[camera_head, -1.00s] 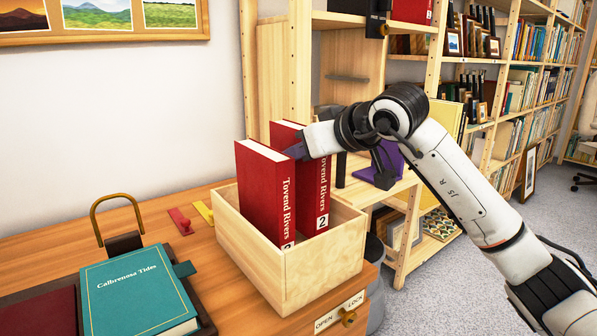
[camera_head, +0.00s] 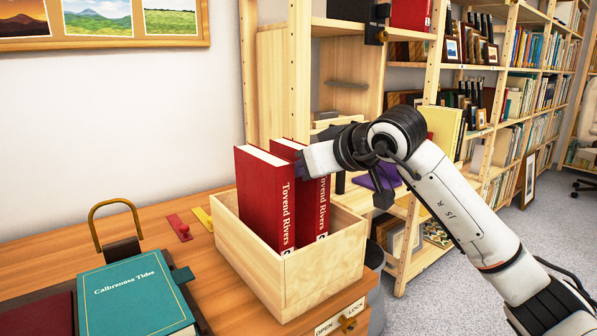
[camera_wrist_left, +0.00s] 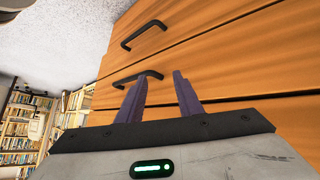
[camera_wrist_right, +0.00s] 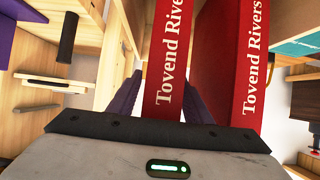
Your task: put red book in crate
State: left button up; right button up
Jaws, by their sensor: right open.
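Two red books titled "Tovend Rivers" stand upright side by side in the wooden crate (camera_head: 322,278): the left red book (camera_head: 262,200) and the right red book (camera_head: 314,215). My right gripper (camera_head: 301,160) is at the upper part of the right book. In the right wrist view, its fingers (camera_wrist_right: 162,85) are open, one on each side of that book's spine; contact cannot be told. The other book's spine (camera_wrist_right: 250,65) is to the right there. The books' lower ends are hidden by the crate walls. My left gripper (camera_wrist_left: 158,80) is open and empty before wooden drawer fronts.
A teal book (camera_head: 135,295) lies left of the crate, beside a brass arch-shaped handle (camera_head: 117,205). Shelves (camera_head: 440,110) stand at the right, with a purple object (camera_head: 377,178) nearby.

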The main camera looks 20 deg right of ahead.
jog(key=p+v, duration=0.1)
jog(key=v, duration=1.1)
